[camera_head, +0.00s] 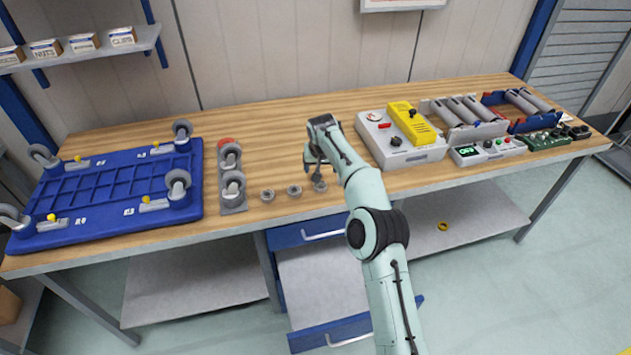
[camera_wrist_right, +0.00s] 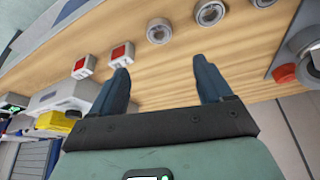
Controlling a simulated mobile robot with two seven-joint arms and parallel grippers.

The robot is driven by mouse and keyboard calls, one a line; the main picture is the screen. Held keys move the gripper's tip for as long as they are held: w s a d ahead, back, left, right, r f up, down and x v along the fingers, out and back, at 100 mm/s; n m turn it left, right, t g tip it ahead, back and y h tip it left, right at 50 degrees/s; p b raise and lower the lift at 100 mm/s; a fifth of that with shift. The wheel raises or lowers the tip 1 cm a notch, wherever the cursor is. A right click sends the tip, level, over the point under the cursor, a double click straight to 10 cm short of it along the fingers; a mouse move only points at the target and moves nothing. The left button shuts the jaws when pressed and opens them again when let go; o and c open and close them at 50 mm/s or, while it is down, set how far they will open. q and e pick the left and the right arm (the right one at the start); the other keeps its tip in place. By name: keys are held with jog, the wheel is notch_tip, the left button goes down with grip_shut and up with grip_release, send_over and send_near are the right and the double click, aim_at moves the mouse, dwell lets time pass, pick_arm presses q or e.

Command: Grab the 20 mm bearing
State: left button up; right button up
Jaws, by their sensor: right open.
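Three round metal bearings stand in a row near the bench's front edge: a left one (camera_head: 267,195), a middle one (camera_head: 294,191) and a right one (camera_head: 319,185). No size marking is readable, so I cannot tell which is the 20 mm one. In the wrist view they show at the top: one bearing (camera_wrist_right: 159,31) is nearest the fingers, another bearing (camera_wrist_right: 209,12) is beside it, and a third (camera_wrist_right: 262,3) is cut by the edge. My right gripper (camera_wrist_right: 160,65) is open and empty, its fingers short of the bearings. It hangs over the bench (camera_head: 316,158) behind the right bearing. My left gripper is out of view.
A grey plate with caster wheels (camera_head: 232,185) and a blue dolly (camera_head: 110,190) lie left. A grey-yellow tester (camera_head: 405,138) stands right. Two small red-topped blocks (camera_wrist_right: 122,54) (camera_wrist_right: 84,66) lie near a finger. Bare wood lies behind the bearings.

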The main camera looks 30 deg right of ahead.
send_over(320, 185)
jog(key=s+a, duration=0.1)
jog(key=s, duration=0.1)
notch_tip(320, 185, down, 6)
jog(key=shift+s+f+p, duration=0.1)
jog(key=shift+f+p, duration=0.05)
jog(key=shift+p, duration=0.3)
jog(key=x, duration=0.3)
jog(key=shift+s+a+f, duration=0.1)
jog(key=shift+f, duration=0.4)
jog(key=shift+w+f+p, duration=0.3)
jog(key=shift+f+p, duration=0.05)
jog(key=shift+f, duration=0.4)
jog(key=shift+s+r, duration=0.1)
jog(key=c, duration=0.7)
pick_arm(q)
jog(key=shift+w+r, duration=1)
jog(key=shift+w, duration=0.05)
pick_arm(e)
jog(key=c, duration=0.5)
